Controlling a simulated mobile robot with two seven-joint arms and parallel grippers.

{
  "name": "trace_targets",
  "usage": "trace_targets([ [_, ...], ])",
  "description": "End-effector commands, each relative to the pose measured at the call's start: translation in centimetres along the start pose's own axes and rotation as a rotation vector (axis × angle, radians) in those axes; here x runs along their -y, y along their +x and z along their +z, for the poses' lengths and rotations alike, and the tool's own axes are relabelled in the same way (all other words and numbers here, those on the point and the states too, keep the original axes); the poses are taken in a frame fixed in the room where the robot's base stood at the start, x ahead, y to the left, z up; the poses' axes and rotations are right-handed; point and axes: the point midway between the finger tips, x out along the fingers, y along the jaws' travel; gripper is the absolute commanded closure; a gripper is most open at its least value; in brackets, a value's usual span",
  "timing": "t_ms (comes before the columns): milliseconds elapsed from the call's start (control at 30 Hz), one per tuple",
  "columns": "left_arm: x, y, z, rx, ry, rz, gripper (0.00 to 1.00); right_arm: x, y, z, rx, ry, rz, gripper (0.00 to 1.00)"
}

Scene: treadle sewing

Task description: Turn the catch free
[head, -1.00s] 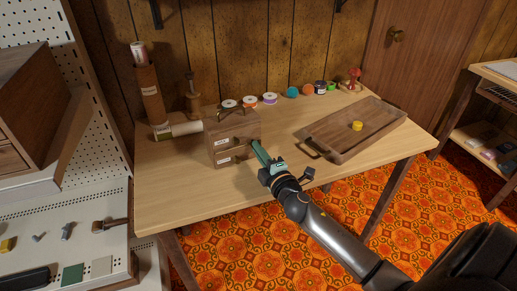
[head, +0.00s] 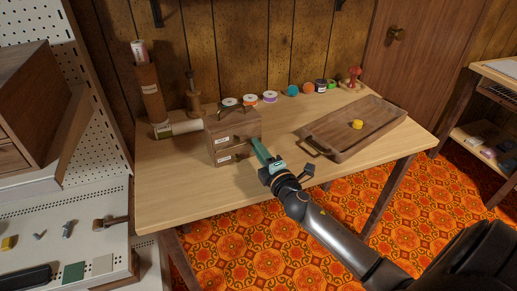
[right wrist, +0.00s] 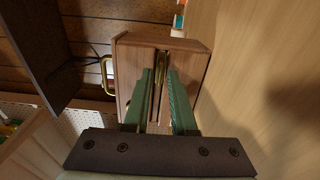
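A small wooden box (head: 225,133) with two labelled drawer fronts and a handle on top stands on the table. Its brass catch (right wrist: 160,68) shows in the right wrist view, upright in a dark groove in the box's side. My right gripper (head: 257,148) has green fingers reaching to the box's right side. In the right wrist view, its fingers (right wrist: 160,90) stand apart on either side of the catch, with a gap between them. Whether either finger touches the catch is not clear. My left gripper is not in view.
A wooden tray (head: 337,152) with a yellow piece (head: 357,124) lies right of the box. Thread spools (head: 270,97) line the table's back. A cream roll (head: 180,129) lies just left of the box. The table (head: 185,185) is clear in front.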

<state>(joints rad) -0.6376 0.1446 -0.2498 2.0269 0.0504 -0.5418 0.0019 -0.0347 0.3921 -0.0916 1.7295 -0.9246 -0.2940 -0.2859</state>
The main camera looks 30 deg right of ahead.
Motion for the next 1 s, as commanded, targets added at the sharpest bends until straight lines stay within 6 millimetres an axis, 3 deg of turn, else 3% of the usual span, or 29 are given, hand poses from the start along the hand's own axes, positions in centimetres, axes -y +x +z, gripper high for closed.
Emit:
trace_targets([
  [100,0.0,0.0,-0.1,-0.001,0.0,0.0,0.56,0.0,0.0,0.0,0.001,0.001,0.0,0.65],
  [467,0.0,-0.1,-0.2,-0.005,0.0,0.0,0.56,0.1,-0.8,0.0,0.0,0.002,-0.001,0.65],
  [1000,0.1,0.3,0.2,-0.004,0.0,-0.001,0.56,0.2,-9.8,0.0,0.002,0.003,-0.002,0.65],
])
